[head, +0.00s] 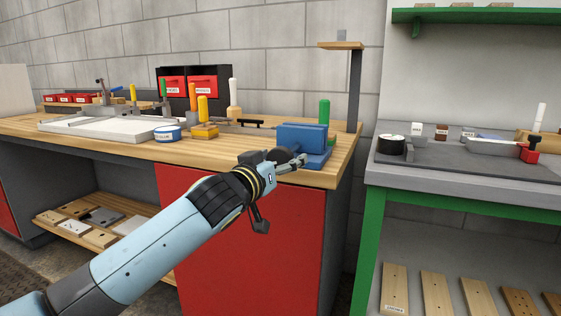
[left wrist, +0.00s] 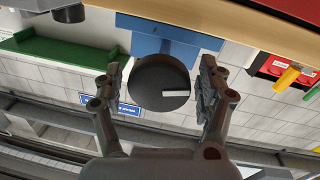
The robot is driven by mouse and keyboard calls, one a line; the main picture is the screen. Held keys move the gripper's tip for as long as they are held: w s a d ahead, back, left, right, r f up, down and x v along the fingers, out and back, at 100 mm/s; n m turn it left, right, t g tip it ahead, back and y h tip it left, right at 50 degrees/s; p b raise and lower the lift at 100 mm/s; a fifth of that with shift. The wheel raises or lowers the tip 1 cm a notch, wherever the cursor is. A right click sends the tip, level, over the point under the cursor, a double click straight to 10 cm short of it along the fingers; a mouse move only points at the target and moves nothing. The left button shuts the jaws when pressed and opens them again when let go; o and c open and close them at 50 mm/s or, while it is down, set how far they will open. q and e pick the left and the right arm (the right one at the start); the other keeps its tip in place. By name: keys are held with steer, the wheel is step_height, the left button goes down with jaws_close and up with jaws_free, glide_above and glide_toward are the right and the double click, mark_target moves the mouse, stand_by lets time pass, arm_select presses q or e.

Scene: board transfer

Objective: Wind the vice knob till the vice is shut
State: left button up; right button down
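The blue vice (head: 302,135) stands on the right end of the wooden workbench. Its round dark knob (left wrist: 150,78), with a white bar mark on its face, shows in the left wrist view, in front of the blue vice body (left wrist: 165,36). My left gripper (head: 280,160) is at the front of the vice. In the left wrist view my left gripper (left wrist: 160,66) has one finger on each side of the knob, with a visible gap on both sides. It is open and not touching the knob. In the head view the gripper partly hides the knob. My right gripper is not in view.
The workbench (head: 130,145) holds a white tray (head: 105,128), a blue-and-white tape roll (head: 167,133), colored-handled tools and red bins (head: 203,84). A green post (head: 324,112) stands behind the vice. A green-legged table (head: 372,235) is at right, across a gap.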

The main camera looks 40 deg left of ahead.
arm_select(q)
steer(key=c, duration=1)
steer(key=shift+o, duration=0.2)
